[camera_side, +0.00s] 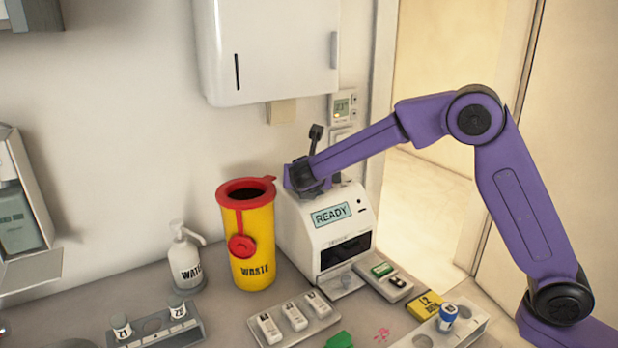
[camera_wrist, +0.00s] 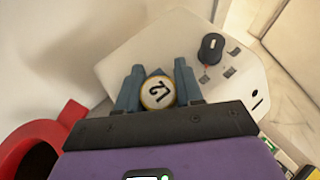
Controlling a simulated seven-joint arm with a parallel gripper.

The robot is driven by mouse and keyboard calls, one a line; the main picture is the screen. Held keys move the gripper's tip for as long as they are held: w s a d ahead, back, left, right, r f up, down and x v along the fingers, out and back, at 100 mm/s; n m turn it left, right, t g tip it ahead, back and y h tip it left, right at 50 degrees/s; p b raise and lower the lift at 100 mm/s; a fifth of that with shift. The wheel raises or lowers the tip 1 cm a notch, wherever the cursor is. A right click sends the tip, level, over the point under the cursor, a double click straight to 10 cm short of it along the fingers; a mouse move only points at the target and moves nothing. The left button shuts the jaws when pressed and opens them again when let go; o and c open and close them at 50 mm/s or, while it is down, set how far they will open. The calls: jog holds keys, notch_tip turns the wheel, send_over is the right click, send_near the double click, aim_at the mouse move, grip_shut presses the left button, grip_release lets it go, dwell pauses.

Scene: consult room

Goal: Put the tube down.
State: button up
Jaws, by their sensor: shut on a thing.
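My gripper (camera_side: 307,186) is above the back left of the white analyser (camera_side: 310,235), whose screen reads READY. In the wrist view my gripper (camera_wrist: 158,88) is shut on a tube (camera_wrist: 157,92), seen from its pale round cap with a dark marking. The white top of the analyser (camera_wrist: 135,52) lies beyond the fingers. The tube's body is hidden in the wrist view, and the tube is not discernible in the side view. I cannot tell whether it touches the analyser. A blue-capped tube (camera_side: 447,314) stands in the white rack (camera_side: 474,327) at the right.
The yellow waste bin (camera_side: 254,250) with a red rim stands just left of the analyser. A pump bottle (camera_side: 185,258), a rack with two vials (camera_side: 192,330), a tray of white cartridges (camera_side: 331,318) and a yellow box (camera_side: 425,305) occupy the counter.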

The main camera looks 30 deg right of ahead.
jog(key=o, duration=1)
jog(key=shift+f, duration=0.45)
jog(key=shift+o, duration=0.5)
jog(key=shift+d+f, duration=0.1)
jog(key=shift+d, duration=0.05)
jog(key=shift+r, duration=0.25)
jog(key=r+v, duration=0.1)
jog(key=v, duration=1.1)
jog(key=shift+r, duration=0.1)
jog(key=s+d+f+m+g+y, duration=0.2)
jog(key=s+d+f+m+g, duration=0.1)
jog(key=s, duration=0.9)
jog(key=s+d+f+m+g+y, duration=0.3)
jog(key=s+d+f+m, duration=0.2)
jog(key=s+m, duration=0.3)
jog(key=s+d+f+m+g+y, duration=0.2)
jog(key=s+d+f+m+g, duration=0.2)
jog(key=s, duration=1.3)
jog(key=shift+d+f+m, duration=0.2)
jog(key=shift+d+m, duration=0.6)
jog(key=shift+d, duration=0.05)
jog(key=shift+s, duration=0.1)
